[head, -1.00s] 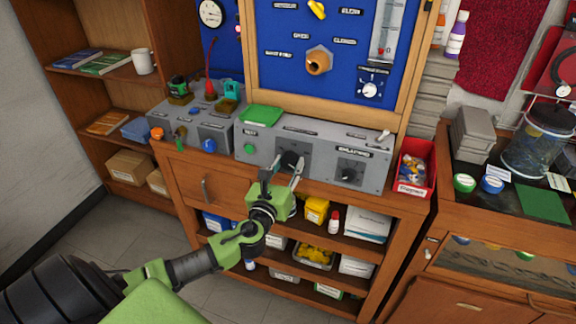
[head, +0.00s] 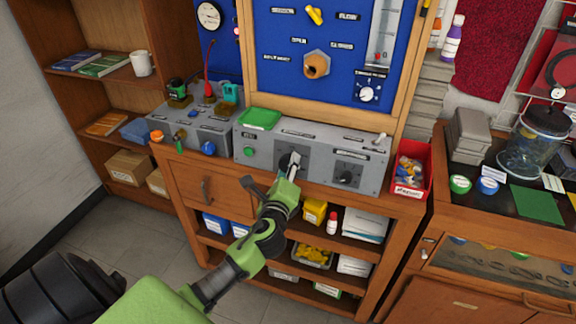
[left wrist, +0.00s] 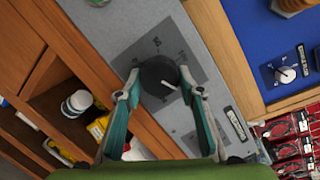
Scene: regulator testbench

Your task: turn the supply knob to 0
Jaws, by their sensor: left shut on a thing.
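A black round knob (left wrist: 158,74) with a white pointer mark sits on a dark scale plate (left wrist: 160,46) of the grey bench panel (left wrist: 112,28). The small lettering is too blurred to read, so I cannot confirm the supply name. My left gripper (left wrist: 164,88) is shut on this knob, one finger on each side. In the head view my left gripper (head: 292,165) reaches the panel's middle and hides much of the knob. The pointer mark points to the lower right in the left wrist view. My right gripper is not in view.
A second black knob (head: 347,177) is to the right on the same panel, with a toggle switch (head: 379,139) above. A green button (head: 248,152) is at the left. A red parts bin (head: 410,170) stands beside the panel. Open shelves lie below.

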